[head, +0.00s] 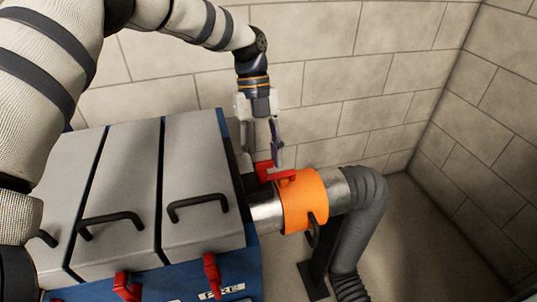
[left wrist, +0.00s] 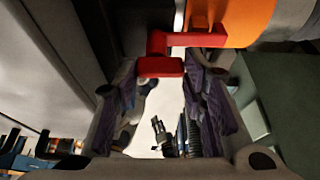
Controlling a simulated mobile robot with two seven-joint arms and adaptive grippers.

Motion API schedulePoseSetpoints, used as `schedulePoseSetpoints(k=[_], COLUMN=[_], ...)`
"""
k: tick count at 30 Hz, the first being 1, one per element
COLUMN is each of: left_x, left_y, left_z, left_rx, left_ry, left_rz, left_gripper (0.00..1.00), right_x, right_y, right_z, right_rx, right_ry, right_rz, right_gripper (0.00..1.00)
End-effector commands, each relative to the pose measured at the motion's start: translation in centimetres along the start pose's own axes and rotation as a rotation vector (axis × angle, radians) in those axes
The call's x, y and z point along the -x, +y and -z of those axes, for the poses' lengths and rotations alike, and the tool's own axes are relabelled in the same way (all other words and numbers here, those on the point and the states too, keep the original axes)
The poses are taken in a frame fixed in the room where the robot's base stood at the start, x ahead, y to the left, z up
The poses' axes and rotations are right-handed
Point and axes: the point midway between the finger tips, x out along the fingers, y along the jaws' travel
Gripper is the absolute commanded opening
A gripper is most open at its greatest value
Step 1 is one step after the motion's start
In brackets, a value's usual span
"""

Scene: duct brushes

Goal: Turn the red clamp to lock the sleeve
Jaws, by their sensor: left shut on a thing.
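The red clamp (head: 266,171) sits at the top of the orange sleeve (head: 305,199). My left gripper (head: 263,160) points down from above, with its fingers on either side of the clamp's handle. In the left wrist view the red clamp (left wrist: 160,67) lies between the two fingertips, and the orange sleeve (left wrist: 247,20) is at the upper right. The left gripper (left wrist: 167,78) is shut on the clamp handle. The sleeve is around a silver pipe (head: 268,217) that joins a grey flexible duct (head: 365,215). My right gripper is not in view.
A blue cabinet (head: 247,262) with grey lidded panels (head: 203,170) and black handles stands at left. Red latches (head: 212,275) are on its front. A black stand (head: 318,265) is under the duct. Block walls (head: 350,60) close in behind and right; floor is open at right.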

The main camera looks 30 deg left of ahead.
Motion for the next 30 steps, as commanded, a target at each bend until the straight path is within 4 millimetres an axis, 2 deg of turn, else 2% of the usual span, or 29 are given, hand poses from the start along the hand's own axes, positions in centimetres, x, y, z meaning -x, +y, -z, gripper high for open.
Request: schedulePoseSetpoints(k=[17,18,20,21,30], left_x=[-0.28,-0.29,-0.28,-0.25,0.18], left_y=[0.35,0.35,0.35,0.33,0.23], left_z=[-0.02,-0.01,-0.02,-0.03,-0.06], left_rx=[-0.023,-0.023,-0.022,-0.022,-0.021], left_ry=[0.006,0.006,0.005,0.005,0.001], left_rz=[-0.015,-0.015,-0.015,-0.014,-0.010], left_gripper=[0.00,0.42,0.56,0.58,0.58], right_x=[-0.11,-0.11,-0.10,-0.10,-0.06], right_y=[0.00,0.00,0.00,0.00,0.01], right_z=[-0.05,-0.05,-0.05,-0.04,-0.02], right_rx=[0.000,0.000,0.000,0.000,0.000], right_ry=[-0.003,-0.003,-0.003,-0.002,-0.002], right_rz=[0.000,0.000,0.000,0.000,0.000], right_gripper=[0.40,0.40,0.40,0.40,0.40])
